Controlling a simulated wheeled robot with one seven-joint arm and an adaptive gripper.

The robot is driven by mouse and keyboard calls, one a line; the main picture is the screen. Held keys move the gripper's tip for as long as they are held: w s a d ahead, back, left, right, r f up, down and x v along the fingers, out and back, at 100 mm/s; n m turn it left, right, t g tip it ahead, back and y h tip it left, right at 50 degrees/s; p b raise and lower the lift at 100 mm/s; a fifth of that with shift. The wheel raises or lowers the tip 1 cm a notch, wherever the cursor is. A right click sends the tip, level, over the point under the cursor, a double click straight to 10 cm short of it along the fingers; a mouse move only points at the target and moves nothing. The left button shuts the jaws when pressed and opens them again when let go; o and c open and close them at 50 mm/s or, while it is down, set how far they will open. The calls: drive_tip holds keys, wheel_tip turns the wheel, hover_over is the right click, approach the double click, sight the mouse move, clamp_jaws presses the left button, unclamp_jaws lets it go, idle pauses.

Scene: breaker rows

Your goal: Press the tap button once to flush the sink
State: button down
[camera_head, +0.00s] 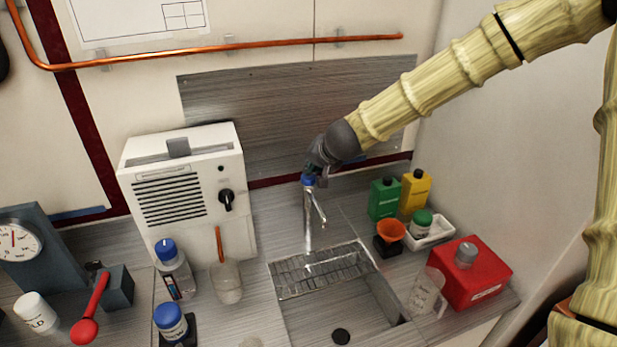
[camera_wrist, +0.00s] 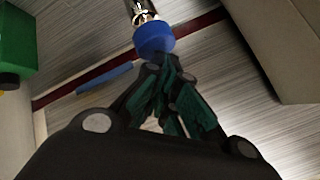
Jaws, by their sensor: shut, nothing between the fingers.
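The tap (camera_head: 309,222) is a chrome column with a spout, standing at the back of the sink (camera_head: 340,308). Its button (camera_head: 308,180) is a blue cap on top of the column. My gripper (camera_head: 313,172) is at the button, coming from the upper right. In the wrist view the blue button (camera_wrist: 153,38) is just beyond the fingertips of my gripper (camera_wrist: 160,68), with the chrome tap (camera_wrist: 141,10) past it. The fingers are shut and empty. The tips overlap the button's edge in the picture; I cannot tell if they touch it.
A white machine (camera_head: 185,190) stands left of the tap. Green (camera_head: 383,198) and yellow (camera_head: 415,190) bottles, an orange funnel (camera_head: 391,231) and a red box (camera_head: 470,272) stand to the right. A copper pipe (camera_head: 220,47) runs along the wall. A wire rack (camera_head: 320,270) covers the sink's back.

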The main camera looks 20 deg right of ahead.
drive_tip(key=shift+f+b, duration=0.5)
drive_tip(key=shift+f, duration=0.3)
idle(0.8)
idle(0.3)
drive_tip(key=shift+r+p, duration=1.3)
drive_tip(key=shift+r, duration=0.1)
wheel_tip(320, 180, up, 5)
drive_tip(key=p, duration=0.4)
drive_tip(key=shift+p, duration=0.4)
